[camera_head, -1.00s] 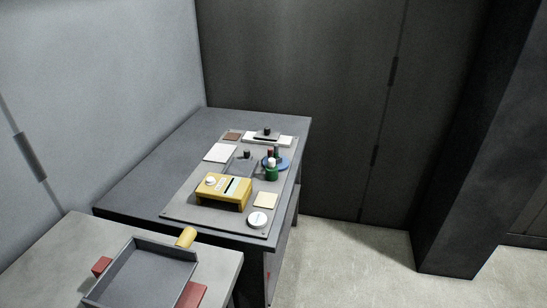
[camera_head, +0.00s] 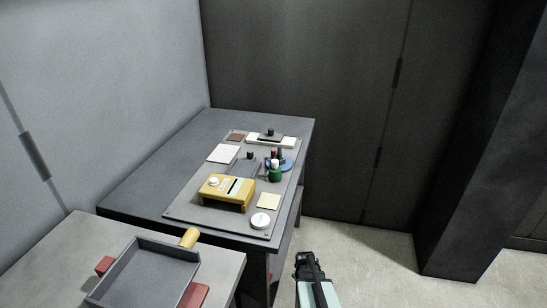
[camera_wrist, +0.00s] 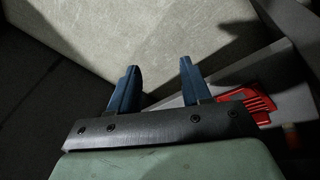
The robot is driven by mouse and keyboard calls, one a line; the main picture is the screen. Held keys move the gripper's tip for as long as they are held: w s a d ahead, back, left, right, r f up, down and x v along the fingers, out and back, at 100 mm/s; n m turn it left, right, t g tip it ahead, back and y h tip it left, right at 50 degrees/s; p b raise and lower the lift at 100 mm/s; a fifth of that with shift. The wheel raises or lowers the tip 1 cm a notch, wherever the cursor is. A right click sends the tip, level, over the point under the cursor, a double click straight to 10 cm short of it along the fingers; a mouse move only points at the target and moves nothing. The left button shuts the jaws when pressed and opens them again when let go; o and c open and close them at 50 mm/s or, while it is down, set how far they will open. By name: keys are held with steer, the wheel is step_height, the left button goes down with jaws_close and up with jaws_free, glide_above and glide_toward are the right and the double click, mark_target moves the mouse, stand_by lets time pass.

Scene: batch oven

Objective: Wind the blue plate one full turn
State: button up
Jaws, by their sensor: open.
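The blue plate (camera_head: 285,164) is a round disc at the right side of the grey panel on the dark table in the head view. A dark upright knob (camera_head: 280,153) and a red-topped post (camera_head: 274,155) stand at it; I cannot tell which are fixed to it. A green piece with a white top (camera_head: 275,173) stands in front of it and hides part of its edge. My gripper (camera_head: 305,258) is low at the right of the table, over the floor, well apart from the plate. In the wrist view my gripper's blue fingers (camera_wrist: 158,88) are apart with nothing between them.
A yellow box (camera_head: 227,191), a white round dial (camera_head: 261,221) and a cream square (camera_head: 269,201) share the panel (camera_head: 187,212). A grey tray (camera_head: 143,272) stands on the nearer table. A red object (camera_wrist: 262,100) shows right of my fingers. The floor is clear.

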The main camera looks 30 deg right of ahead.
steer(key=w+d+r+t+h, duration=0.1)
steer(key=w+d+r+t, duration=0.1)
steer(key=w+d+r, duration=0.5)
steer(key=w+d+r+t+h, duration=0.1)
steer(key=w+d+r+t, duration=0.1)
steer(key=w+d+r, duration=0.5)
steer(key=w+d+r+t+h, duration=0.1)
steer(key=w+d+r, duration=0.1)
steer(key=d+r, duration=0.8)
steer(key=w+d+r+t+h, duration=0.2)
steer(key=d+r, duration=0.6)
steer(key=r, duration=0.3)
step_height(320, 180, up, 21)
steer(key=n+g+y, duration=0.2)
steer(key=g+y, duration=0.5)
steer(key=g, duration=0.2)
glide_above(274, 150)
steer(key=f, duration=1.3)
steer(key=shift+w+f, duration=0.2)
steer(key=shift+f, duration=0.05)
